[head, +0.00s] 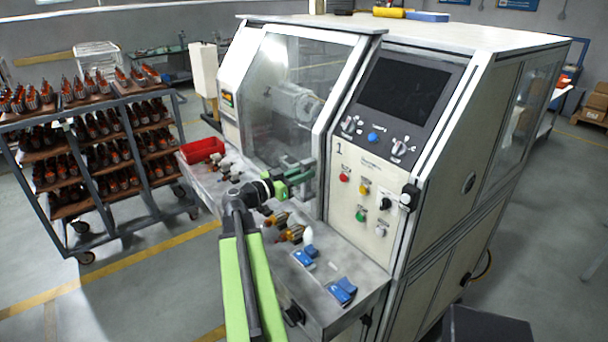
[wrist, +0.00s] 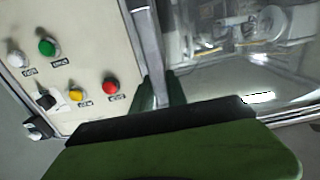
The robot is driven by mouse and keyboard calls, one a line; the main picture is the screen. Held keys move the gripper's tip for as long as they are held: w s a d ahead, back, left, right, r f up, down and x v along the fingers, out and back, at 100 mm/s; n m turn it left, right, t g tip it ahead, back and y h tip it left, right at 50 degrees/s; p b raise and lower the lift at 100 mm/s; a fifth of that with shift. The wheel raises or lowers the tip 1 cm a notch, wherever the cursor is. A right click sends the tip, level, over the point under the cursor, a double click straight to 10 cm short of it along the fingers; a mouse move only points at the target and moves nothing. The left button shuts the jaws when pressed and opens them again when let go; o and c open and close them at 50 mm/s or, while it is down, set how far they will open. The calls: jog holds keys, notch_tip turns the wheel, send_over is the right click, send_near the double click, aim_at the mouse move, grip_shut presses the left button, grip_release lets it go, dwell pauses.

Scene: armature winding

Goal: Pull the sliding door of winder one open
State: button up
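Winder one (head: 385,175) is the white machine with a "1" on its panel. Its sliding door (head: 290,85) is a clear pane in a pale frame, and its right edge stands against the control panel, so it looks closed. My green gripper (head: 306,176) is at the door's lower right edge. In the wrist view a grey upright door handle (wrist: 146,50) runs down between the fingers of my gripper (wrist: 163,92). The fingers lie close on both sides of it and look shut on it. The green gripper body hides the handle's lower end.
Control buttons (head: 360,188) sit right of the door. On the front ledge are a red bin (head: 202,149), several armatures (head: 290,233) and blue blocks (head: 341,291). A cart (head: 100,140) of armatures stands at left. The floor (head: 150,290) between is clear.

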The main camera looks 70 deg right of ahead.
grip_shut()
dwell(1.0)
